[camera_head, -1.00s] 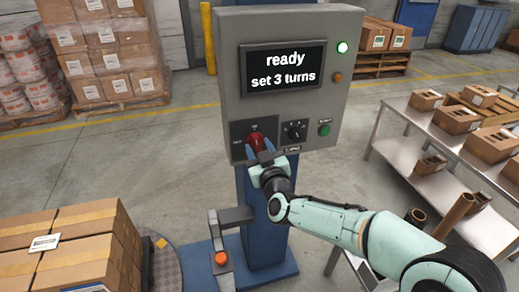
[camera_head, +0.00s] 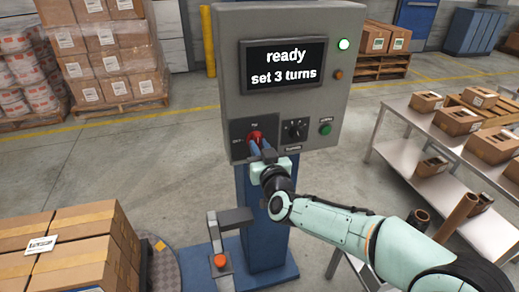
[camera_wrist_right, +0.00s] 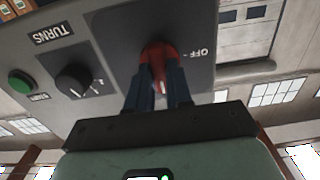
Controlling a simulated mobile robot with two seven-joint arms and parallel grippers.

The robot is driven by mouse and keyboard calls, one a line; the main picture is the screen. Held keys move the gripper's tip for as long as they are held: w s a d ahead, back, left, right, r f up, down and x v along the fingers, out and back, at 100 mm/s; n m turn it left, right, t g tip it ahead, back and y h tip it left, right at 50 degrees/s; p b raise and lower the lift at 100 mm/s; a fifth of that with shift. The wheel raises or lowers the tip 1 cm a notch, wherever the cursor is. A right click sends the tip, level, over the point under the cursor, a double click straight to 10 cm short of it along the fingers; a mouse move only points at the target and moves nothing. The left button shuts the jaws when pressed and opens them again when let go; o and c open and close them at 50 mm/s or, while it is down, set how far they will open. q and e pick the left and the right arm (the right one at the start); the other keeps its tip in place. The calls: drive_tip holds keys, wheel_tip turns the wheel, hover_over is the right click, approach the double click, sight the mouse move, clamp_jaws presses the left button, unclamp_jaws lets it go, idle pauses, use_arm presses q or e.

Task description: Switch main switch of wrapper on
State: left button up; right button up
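The wrapper's grey control box (camera_head: 229,98) stands on a blue post. Its display (camera_head: 284,67) reads "ready" and "set 3 turns", and a green lamp (camera_head: 343,44) is lit. The red main switch (camera_head: 256,135) is at the box's lower left; it also shows in the right wrist view (camera_wrist_right: 160,56). Its handle lies across the direction of the OFF label (camera_wrist_right: 198,51). My right gripper (camera_head: 261,147) has its blue fingers on both sides of the handle, seemingly closed on it; the fingers (camera_wrist_right: 160,88) hide part of it. My left gripper is out of view.
A black turns knob (camera_head: 295,129) and a green button (camera_head: 325,129) sit right of the switch. Stacked cartons (camera_head: 75,232) stand on the turntable at lower left. A metal table (camera_head: 397,110) with boxes is on the right. The floor behind is mostly clear.

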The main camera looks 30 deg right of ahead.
drive_tip(key=o, duration=0.4)
drive_tip(key=shift+c, duration=0.2)
drive_tip(key=shift+s, duration=0.15)
drive_tip(key=v, duration=1.3)
drive_tip(key=shift+f, duration=0.1)
drive_tip(key=a+f+g+y+p, duration=0.2)
drive_tip(key=f+g+p, duration=0.15)
drive_tip(key=f, duration=1.05)
drive_tip(key=a+f+g+y+p, duration=0.25)
drive_tip(key=f+g, duration=0.25)
drive_tip(key=f, duration=0.8)
drive_tip(key=s+a+f+g+y+p, duration=0.1)
drive_tip(key=s+a+f+g, duration=0.2)
drive_tip(key=s+f, duration=0.3)
drive_tip(key=s+a+f+g+y+p, duration=0.1)
drive_tip(key=s+a+f+g+p, duration=0.1)
drive_tip(key=s+f, duration=0.4)
drive_tip(key=s+a+f+m+g+y+p, duration=0.1)
drive_tip(key=s+a+f+g+p, duration=0.1)
drive_tip(key=s+a+f+g, duration=0.2)
drive_tip(key=s+f+g, duration=0.1)
drive_tip(key=s+f, duration=0.2)
drive_tip(key=s, duration=0.5)
drive_tip(key=shift+a, duration=0.4)
